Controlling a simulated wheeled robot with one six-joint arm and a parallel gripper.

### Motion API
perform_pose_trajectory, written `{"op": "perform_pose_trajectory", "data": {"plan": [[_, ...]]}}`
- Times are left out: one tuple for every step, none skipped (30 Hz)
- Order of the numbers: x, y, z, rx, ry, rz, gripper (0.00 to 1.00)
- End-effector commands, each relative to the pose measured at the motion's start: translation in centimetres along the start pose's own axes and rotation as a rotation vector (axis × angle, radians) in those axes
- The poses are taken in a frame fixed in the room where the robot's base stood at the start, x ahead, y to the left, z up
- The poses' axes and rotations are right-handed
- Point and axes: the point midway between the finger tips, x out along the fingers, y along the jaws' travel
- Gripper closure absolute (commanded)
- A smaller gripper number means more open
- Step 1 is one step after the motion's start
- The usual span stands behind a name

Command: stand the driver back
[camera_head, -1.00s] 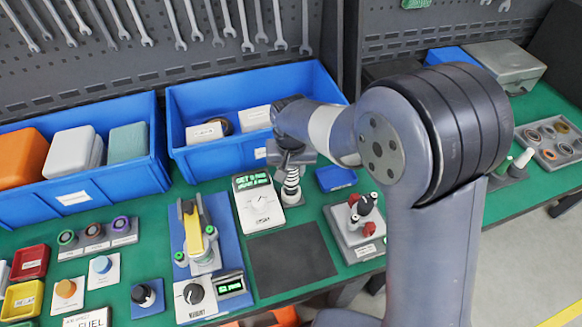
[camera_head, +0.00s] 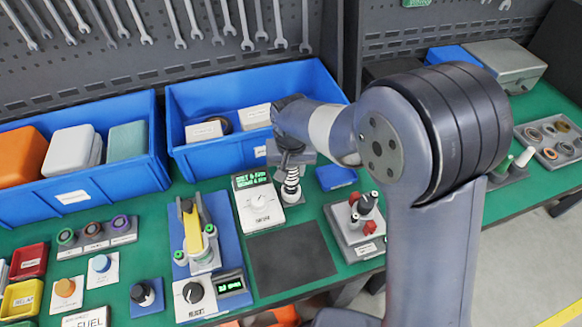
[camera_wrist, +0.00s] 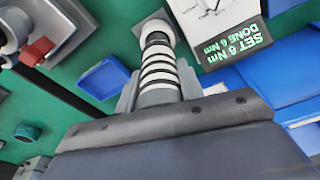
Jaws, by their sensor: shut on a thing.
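The driver is a black-and-white banded handle with a pale rounded end, in the wrist view (camera_wrist: 160,65) and small in the head view (camera_head: 291,186). My gripper (camera_head: 291,160) is shut on it, just right of the dial unit (camera_head: 260,208). The jaws show from behind in the wrist view (camera_wrist: 165,98). I cannot tell whether the driver touches anything below. The dial unit has a white dial and a green-lit display (camera_wrist: 243,45) reading "SET 6 Nm" and "DONE 6 Nm". A grey stand (camera_head: 508,176) with pale and green upright pieces is at the right.
A small blue tray (camera_head: 336,177) lies right of my gripper. A grey block with red knobs (camera_head: 357,243) is in front of it. A dark mat (camera_head: 290,252) is bare. A blue bin (camera_head: 200,155) stands behind. My arm hides part of the bench at right.

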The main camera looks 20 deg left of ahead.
Motion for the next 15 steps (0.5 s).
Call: {"op": "perform_pose_trajectory", "data": {"plan": [[-0.02,-0.01,-0.06,0.000,0.002,-0.001,0.92],[0.00,-0.01,-0.06,0.000,0.002,-0.001,0.92],[0.02,-0.01,-0.06,0.000,0.002,-0.001,0.92],[0.01,-0.01,-0.06,0.000,0.002,-0.001,0.64],[-0.01,-0.01,-0.06,0.000,0.002,-0.001,0.61],[0.00,-0.01,-0.05,0.000,0.002,-0.001,0.58],[0.00,-0.01,-0.05,0.000,0.002,-0.001,0.55],[0.01,-0.01,-0.04,0.000,0.002,0.000,0.53],[0.02,-0.01,-0.03,0.000,0.001,0.000,0.50],[0.02,-0.01,-0.03,0.000,0.001,0.000,0.47],[0.03,-0.01,-0.02,0.000,0.001,0.000,0.45],[0.04,0.00,-0.02,0.000,0.001,0.000,0.42],[0.04,0.00,-0.01,0.000,0.001,0.000,0.39],[0.04,0.00,-0.01,0.000,0.001,0.000,0.39],[0.05,0.00,-0.01,0.000,0.001,0.000,0.39]]}}
